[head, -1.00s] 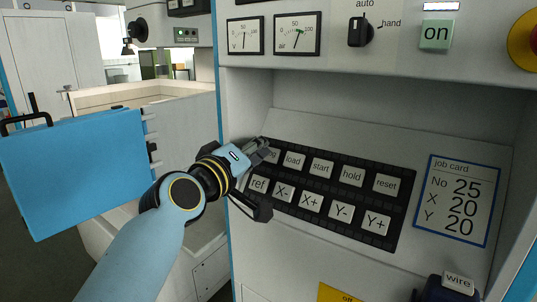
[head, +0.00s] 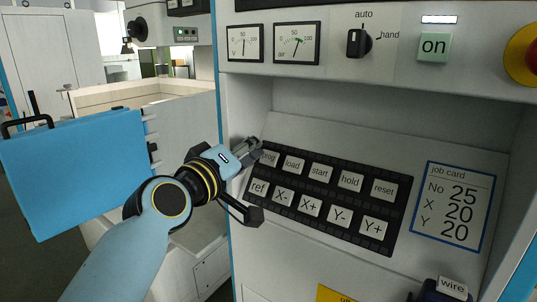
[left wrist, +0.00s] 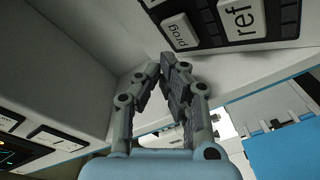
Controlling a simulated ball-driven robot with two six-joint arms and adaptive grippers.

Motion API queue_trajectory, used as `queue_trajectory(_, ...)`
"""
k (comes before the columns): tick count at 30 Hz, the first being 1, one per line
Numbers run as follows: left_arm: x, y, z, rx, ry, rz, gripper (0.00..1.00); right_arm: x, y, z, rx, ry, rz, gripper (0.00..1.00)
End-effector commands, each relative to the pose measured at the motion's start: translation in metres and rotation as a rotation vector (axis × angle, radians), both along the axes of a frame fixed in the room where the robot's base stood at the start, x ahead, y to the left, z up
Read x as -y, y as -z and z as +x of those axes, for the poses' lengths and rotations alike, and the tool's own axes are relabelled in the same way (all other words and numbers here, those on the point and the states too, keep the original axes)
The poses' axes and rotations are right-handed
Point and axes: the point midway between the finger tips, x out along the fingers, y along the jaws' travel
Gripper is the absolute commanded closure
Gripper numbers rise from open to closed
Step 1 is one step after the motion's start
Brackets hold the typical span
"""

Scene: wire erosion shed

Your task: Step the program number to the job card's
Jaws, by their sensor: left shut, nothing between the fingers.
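The job card (head: 452,206) on the right of the panel reads No 25, X 20, Y 20. The black keypad (head: 325,195) has white keys in two rows. The prog key (head: 270,158) is at its upper left, partly hidden by my left gripper (head: 252,148). In the left wrist view the prog key (left wrist: 180,32) shows whole, just beyond the fingertips. My left gripper (left wrist: 164,66) is shut and empty, its tips apart from the key. My right gripper is out of view.
Above the keypad are two dials, an auto/hand switch (head: 357,42), a green on button (head: 434,46) and a red-and-yellow knob (head: 523,62). A part labelled wire (head: 453,288) sticks out at lower right. A blue panel (head: 78,175) stands left of my arm.

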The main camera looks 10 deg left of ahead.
Motion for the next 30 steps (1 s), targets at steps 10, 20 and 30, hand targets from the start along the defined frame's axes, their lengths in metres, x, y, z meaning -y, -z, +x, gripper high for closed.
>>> queue_trajectory(10,-0.009,-0.022,-0.026,0.0,0.0,0.001,1.0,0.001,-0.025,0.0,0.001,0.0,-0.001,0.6)
queue_trajectory(20,-0.01,-0.023,-0.029,0.0,0.0,0.0,1.0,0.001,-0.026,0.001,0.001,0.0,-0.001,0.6)
queue_trajectory(30,-0.01,-0.023,-0.029,0.0,0.0,0.0,1.0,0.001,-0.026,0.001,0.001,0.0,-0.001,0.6)
